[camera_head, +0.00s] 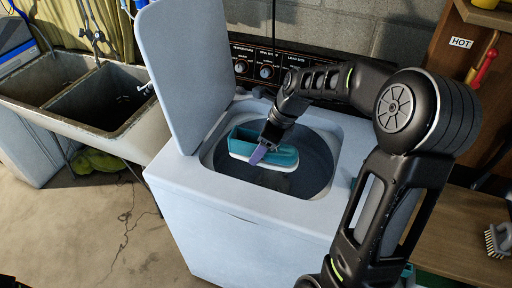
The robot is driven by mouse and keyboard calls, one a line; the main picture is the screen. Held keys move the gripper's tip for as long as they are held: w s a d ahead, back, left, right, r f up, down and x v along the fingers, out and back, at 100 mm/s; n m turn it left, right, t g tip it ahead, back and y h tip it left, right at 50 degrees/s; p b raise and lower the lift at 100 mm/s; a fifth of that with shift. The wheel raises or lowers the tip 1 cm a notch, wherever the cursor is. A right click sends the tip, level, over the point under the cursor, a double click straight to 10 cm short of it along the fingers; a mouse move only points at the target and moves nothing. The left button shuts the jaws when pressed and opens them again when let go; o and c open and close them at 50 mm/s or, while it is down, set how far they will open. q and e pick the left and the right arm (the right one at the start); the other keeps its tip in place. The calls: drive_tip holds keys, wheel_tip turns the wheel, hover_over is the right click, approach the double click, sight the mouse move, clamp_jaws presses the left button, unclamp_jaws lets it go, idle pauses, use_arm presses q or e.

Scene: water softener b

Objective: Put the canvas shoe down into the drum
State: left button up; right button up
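The canvas shoe (284,158) is teal with a white sole, and it lies lengthwise within the round opening of the drum (312,178). The drum is dark inside, in the top of a white washing machine (243,215). My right gripper (260,154) reaches down from the right, with a purple fingertip over the near side of the shoe. It looks shut on the shoe's side wall; the other finger is hidden. I cannot tell whether the shoe touches the drum's floor. My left gripper is not in view.
The washer's lid (181,62) stands open at the left of the opening. The control panel (268,70) is behind it. A double sink (98,100) is at the left, and a wooden shelf (460,220) with a brush (497,239) at the right.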

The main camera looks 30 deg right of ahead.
drive_tip(key=shift+w, duration=0.6)
drive_tip(key=shift+w+d+r+m, duration=0.1)
drive_tip(key=shift+w+m, duration=0.1)
drive_tip(key=shift+m, duration=0.1)
drive_tip(key=shift+s+d+r, duration=0.1)
drive_tip(key=shift+s+d, duration=0.1)
drive_tip(key=shift+s, duration=0.1)
drive_tip(key=shift+w+a, duration=0.1)
drive_tip(key=shift+a, duration=0.05)
drive_tip(key=shift+f, duration=0.25)
wheel_tip(320, 180, down, 16)
drive_tip(key=b, duration=1.5)
drive_tip(key=o, duration=1.7)
drive_tip(key=shift+c, duration=0.2)
